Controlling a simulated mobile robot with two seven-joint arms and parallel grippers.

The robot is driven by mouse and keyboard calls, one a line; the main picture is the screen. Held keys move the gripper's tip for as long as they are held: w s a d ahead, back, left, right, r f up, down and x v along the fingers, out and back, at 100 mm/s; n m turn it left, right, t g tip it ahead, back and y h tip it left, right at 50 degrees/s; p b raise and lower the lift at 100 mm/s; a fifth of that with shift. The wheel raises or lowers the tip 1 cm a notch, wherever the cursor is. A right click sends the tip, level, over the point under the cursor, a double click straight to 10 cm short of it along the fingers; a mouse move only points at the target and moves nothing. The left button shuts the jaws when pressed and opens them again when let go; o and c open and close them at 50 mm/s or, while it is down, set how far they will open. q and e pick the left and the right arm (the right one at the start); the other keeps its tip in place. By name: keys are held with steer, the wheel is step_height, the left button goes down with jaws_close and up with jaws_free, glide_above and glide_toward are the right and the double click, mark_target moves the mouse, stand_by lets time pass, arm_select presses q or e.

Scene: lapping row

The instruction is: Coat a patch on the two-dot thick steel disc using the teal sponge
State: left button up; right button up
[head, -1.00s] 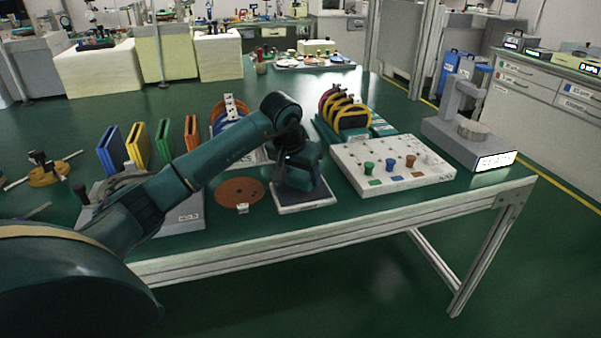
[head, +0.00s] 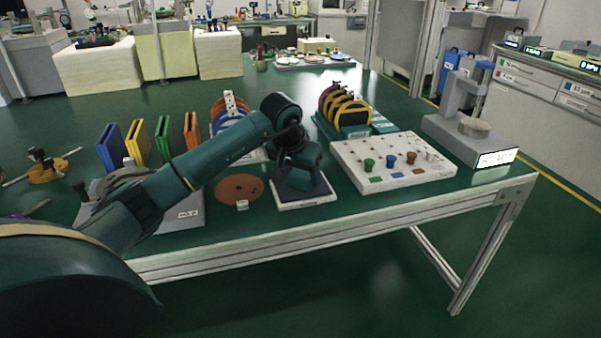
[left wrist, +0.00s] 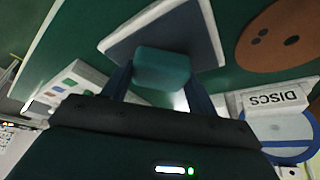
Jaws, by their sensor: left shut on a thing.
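My left gripper (head: 299,174) is shut on the teal sponge (left wrist: 161,69), which hangs between its fingers (left wrist: 160,88). The sponge is over a dark square pad with a white border (head: 303,192); the pad also shows in the left wrist view (left wrist: 207,45). I cannot tell whether the sponge touches it. A flat brown disc (head: 238,188) lies just left of the pad; two dark spots show on it in the left wrist view. A pale thick disc (head: 474,127) sits on a grey stand at the right; no dots can be made out on it. My right gripper is not in view.
A white board with coloured pegs (head: 393,163) is right of the pad, with a rack of coloured discs (head: 345,108) behind. Upright coloured plates (head: 162,141) and a blue-and-orange disc holder (head: 229,116) stand behind my arm. The table's front edge (head: 340,220) is close.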

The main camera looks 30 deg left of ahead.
mark_target(301, 175)
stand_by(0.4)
arm_select(q)
steer(key=shift+r+p, duration=2.7)
steer(key=shift+r, duration=0.75)
